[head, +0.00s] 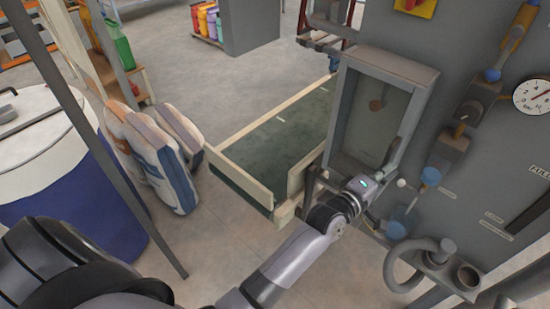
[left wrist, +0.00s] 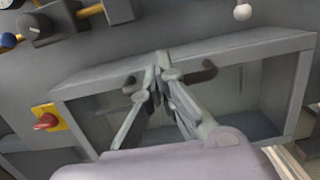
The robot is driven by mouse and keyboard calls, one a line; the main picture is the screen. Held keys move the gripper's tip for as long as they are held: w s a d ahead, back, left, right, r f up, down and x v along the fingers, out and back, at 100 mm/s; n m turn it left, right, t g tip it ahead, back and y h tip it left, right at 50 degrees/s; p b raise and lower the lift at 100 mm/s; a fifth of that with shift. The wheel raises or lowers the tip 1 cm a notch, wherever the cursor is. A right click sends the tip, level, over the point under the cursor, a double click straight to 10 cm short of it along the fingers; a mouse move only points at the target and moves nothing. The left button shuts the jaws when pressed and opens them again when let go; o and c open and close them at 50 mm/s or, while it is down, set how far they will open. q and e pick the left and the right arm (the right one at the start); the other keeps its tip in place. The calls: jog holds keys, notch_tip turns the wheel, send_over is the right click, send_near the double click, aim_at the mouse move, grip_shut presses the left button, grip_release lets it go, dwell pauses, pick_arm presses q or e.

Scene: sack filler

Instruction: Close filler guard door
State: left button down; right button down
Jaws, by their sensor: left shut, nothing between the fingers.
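The filler guard door (head: 433,80) is a grey frame around a see-through panel on the front of the grey machine. It also shows in the left wrist view (left wrist: 235,47), where it spans most of the picture. I cannot tell whether it is fully closed. A dark curved handle (left wrist: 203,73) shows just beside my fingertips. My left gripper (head: 387,174) is at the lower right edge of the door in the head view. In the left wrist view its fingers (left wrist: 161,62) are together and empty, in front of the door; contact is unclear. My right gripper is out of view.
A conveyor with a dark green belt (head: 285,130) and pale side rails lies left of the door. Filled sacks (head: 150,150) and a blue-white drum (head: 90,210) stand farther left. Pipes (head: 410,250) and a gauge (head: 533,96) are on the machine at right.

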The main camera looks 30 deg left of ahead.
pick_arm(q)
jog(key=v, duration=1.2)
jog(key=s+a+f+m+g+y, duration=0.1)
jog(key=s+a+f+m+g, duration=0.2)
jog(key=f, duration=0.9)
jog(key=s+a+f+m+g+y, duration=0.15)
jog(key=s+f, duration=0.25)
jog(key=f, duration=0.8)
jog(key=s+a+f+m+g+y, duration=0.1)
jog(key=s+f+m+g, duration=0.3)
jog(key=f, duration=0.8)
jog(key=s+a+f+m+g+y, duration=0.1)
jog(key=s+a+f, duration=0.3)
jog(key=s, duration=0.6)
jog(key=s+a+f+m+g+b, duration=0.1)
jog(key=s+a+f+m+g, duration=0.3)
jog(key=s+f, duration=0.5)
jog(key=s+a+f+m+g+y, duration=0.1)
jog(key=s+a+f+m+g, duration=0.1)
jog(key=s+f, duration=0.5)
jog(key=s+a+m, duration=0.1)
jog(key=s+a, duration=0.1)
jog(key=s, duration=0.3)
jog(key=shift+s+a+y, duration=0.2)
jog(key=shift+a+y, duration=0.15)
jog(key=shift+g, duration=0.25)
